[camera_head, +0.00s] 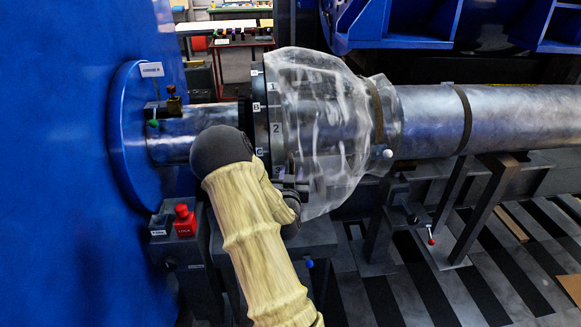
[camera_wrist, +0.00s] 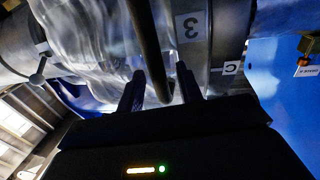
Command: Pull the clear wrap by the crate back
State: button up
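The clear wrap (camera_head: 335,125) is a wrinkled see-through sheet around the large coupling on the shaft. It reaches from beside the numbered dark flange (camera_head: 262,115) to a brown strap on the right. In the wrist view the clear wrap (camera_wrist: 85,35) fills the upper left, next to the flange face marked 3 (camera_wrist: 192,28). My gripper (camera_wrist: 160,88) is at the wrap, its two dark fingers apart. A dark bar (camera_wrist: 148,45) runs between the fingers, with gaps visible beside it.
A blue wall (camera_head: 60,160) stands at the left. A white ball handle (camera_head: 388,153) sticks out right of the wrap. Grey stands (camera_head: 480,205) carry the shaft (camera_head: 430,115) over a striped floor.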

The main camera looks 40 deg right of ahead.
jog(key=shift+w+d, duration=0.25)
jog(key=shift+w, duration=0.05)
grip_shut()
jog(key=shift+d, duration=0.15)
